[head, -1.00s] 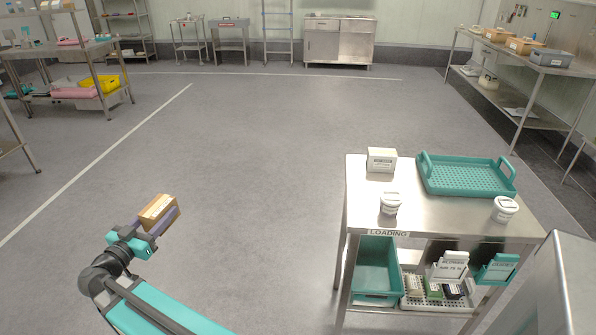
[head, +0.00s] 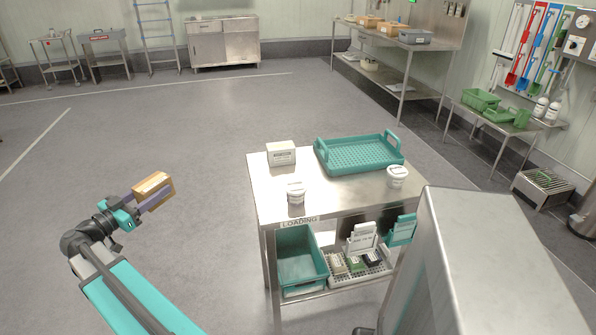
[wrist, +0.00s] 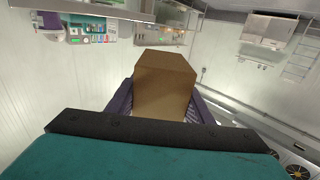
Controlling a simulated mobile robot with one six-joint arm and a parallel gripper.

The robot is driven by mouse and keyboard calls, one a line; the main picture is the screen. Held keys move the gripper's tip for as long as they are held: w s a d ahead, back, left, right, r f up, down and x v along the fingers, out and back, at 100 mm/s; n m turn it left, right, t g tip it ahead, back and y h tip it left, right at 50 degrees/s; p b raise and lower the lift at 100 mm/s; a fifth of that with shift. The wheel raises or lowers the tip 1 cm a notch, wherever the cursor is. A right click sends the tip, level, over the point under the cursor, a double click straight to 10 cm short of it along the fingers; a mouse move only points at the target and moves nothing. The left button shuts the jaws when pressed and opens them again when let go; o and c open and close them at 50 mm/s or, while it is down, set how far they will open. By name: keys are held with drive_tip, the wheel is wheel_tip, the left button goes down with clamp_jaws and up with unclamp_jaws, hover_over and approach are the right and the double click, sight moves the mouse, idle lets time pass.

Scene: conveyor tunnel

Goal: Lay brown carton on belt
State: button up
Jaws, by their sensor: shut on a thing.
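My gripper (head: 148,194) is at the left of the head view, shut on the brown carton (head: 154,184), which it holds in the air over open floor, left of the loading table. In the wrist view the brown carton (wrist: 165,85) sits between the two purple fingers, its plain brown faces toward the camera. In the head view an orange-brown face with a pale marking shows. No belt can be made out. A tall steel housing (head: 480,260) stands at the lower right; I cannot tell whether it belongs to the conveyor.
The steel loading table (head: 257,195) carries a teal tray (head: 360,168), a white box (head: 281,153) and two white tubs (head: 296,192). A teal bin (head: 300,275) is on its lower shelf. Green crates stand on a bench (head: 500,125) at right. Floor (head: 130,130) behind the carton is clear.

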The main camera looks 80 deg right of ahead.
drive_tip(key=s+d+r+m+g+y, duration=0.35)
drive_tip(key=s+d+m+g, duration=0.2)
drive_tip(key=s+d, duration=1)
wheel_tip(320, 180, up, 3)
drive_tip(key=m+g+y, duration=0.4)
drive_tip(key=g+y, duration=0.1)
drive_tip(key=y, duration=0.1)
hover_over(296, 173)
drive_tip(key=s+a, duration=0.1)
drive_tip(key=a, duration=0.5)
drive_tip(key=shift+s+d+r, duration=0.1)
drive_tip(key=shift+d+r, duration=0.05)
drive_tip(key=shift+d, duration=0.05)
drive_tip(key=shift+f+p, duration=0.65)
drive_tip(key=shift+f, duration=2.5)
drive_tip(key=shift+f+p, duration=0.35)
drive_tip(key=shift+f, duration=1.5)
drive_tip(key=shift+f, duration=0.15)
